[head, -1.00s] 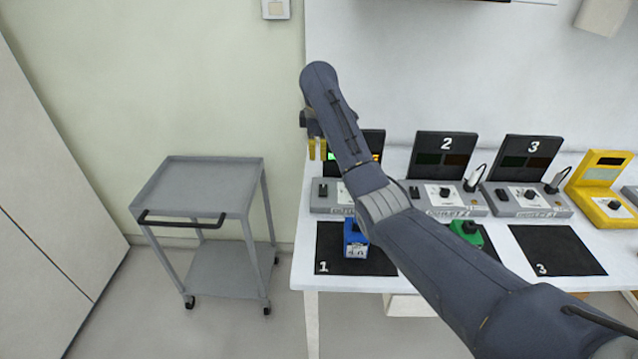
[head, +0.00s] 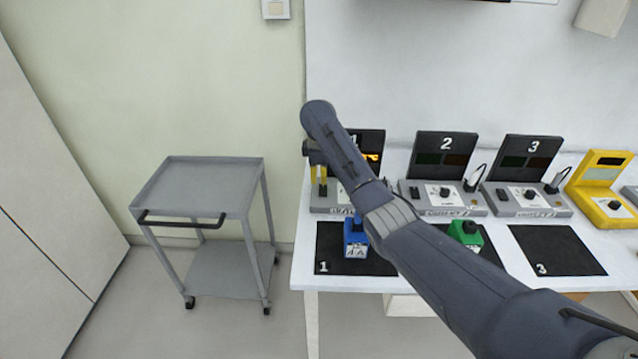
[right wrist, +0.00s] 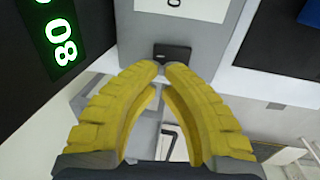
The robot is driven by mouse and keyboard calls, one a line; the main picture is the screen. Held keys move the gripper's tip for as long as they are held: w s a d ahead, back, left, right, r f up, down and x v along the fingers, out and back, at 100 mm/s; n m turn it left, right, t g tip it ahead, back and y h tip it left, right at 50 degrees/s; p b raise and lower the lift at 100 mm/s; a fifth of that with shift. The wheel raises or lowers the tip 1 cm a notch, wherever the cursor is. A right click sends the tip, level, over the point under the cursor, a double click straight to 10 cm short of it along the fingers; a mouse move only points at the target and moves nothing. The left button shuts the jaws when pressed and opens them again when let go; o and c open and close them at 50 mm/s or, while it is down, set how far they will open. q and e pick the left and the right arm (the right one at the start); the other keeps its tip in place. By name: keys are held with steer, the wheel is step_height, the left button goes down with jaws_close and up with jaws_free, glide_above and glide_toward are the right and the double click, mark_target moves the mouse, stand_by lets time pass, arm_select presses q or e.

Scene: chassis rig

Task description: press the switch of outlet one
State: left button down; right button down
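Outlet one (head: 326,205) is the leftmost grey unit on the table, with a black display panel (head: 374,140) that is partly hidden by my right arm. An orange light shows on the panel. In the right wrist view its display (right wrist: 55,35) has lit green digits. The black switch (right wrist: 172,52) sits on the unit's grey top. My right gripper (head: 319,180) is over the unit's left end. In the right wrist view its yellow fingertips (right wrist: 166,66) meet with nothing between them, right beside the switch. I cannot tell whether they touch it. My left gripper is not in view.
Outlets two (head: 442,205) and three (head: 525,205) stand to the right, then a yellow device (head: 600,190). A blue block (head: 355,240) is on mat 1 (head: 330,235), a green one (head: 466,233) on the mat beside it. A grey cart (head: 200,185) stands left of the table.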

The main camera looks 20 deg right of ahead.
mark_target(319, 190)
steer(key=shift+w+f, duration=0.15)
steer(key=shift+f, duration=1.1)
steer(key=shift+w+d+f, duration=0.15)
steer(key=shift+w+f, duration=0.1)
steer(key=shift+f, duration=0.65)
steer(key=shift+s, duration=0.2)
steer(key=shift+s+a+r, duration=0.25)
steer(key=shift+s+a, duration=0.05)
steer(key=shift+s, duration=0.25)
steer(key=shift+r, duration=0.15)
